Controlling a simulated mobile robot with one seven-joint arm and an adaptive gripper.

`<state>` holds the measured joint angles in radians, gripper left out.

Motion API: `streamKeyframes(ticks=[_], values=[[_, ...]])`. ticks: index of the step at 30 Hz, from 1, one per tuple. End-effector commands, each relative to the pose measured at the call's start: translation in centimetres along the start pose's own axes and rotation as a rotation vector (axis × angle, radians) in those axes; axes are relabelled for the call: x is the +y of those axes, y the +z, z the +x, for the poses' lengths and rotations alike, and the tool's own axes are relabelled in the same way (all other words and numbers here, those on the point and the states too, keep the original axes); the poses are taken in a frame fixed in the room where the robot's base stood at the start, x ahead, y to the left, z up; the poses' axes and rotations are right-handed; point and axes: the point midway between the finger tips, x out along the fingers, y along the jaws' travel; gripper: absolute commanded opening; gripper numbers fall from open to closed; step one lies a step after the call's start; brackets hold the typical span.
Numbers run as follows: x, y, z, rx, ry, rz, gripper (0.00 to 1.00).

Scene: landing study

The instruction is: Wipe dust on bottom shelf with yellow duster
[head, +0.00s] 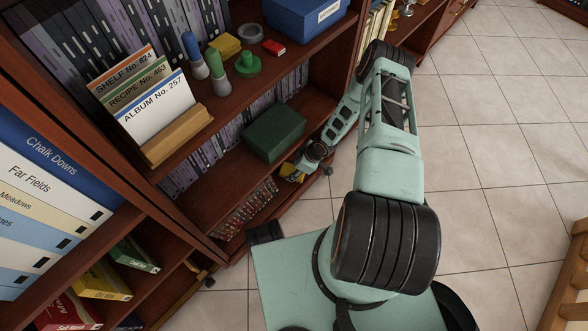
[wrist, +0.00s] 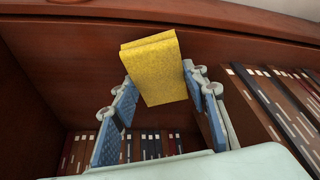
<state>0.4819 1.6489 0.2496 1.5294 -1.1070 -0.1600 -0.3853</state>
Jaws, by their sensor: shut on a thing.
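The yellow duster (wrist: 158,70) is a block with a slit along its top, held between the two fingers of my gripper (wrist: 160,88) in the wrist view. In the head view my gripper (head: 298,172) is low at the front of the bookcase, below the dark green box, with some yellow showing at its fingers. The bottom shelf is largely hidden in the head view by the shelf above and my arm. I cannot make out any dust, nor tell whether the duster touches a surface.
A dark green box (head: 275,133) sits on the shelf above my gripper. A row of small spines (head: 245,210) stands low to the left. In the wrist view, books line the back (wrist: 150,144) and right (wrist: 285,105). Tiled floor (head: 480,150) is open to the right.

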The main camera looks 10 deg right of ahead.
Motion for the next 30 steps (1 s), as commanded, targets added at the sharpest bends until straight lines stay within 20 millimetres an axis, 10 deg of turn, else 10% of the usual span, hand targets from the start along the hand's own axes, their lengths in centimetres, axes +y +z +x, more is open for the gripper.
streamKeyframes(ticks=[30], values=[[-1.0, 2.5, -0.4, -0.001, -0.001, 0.0, 0.14]])
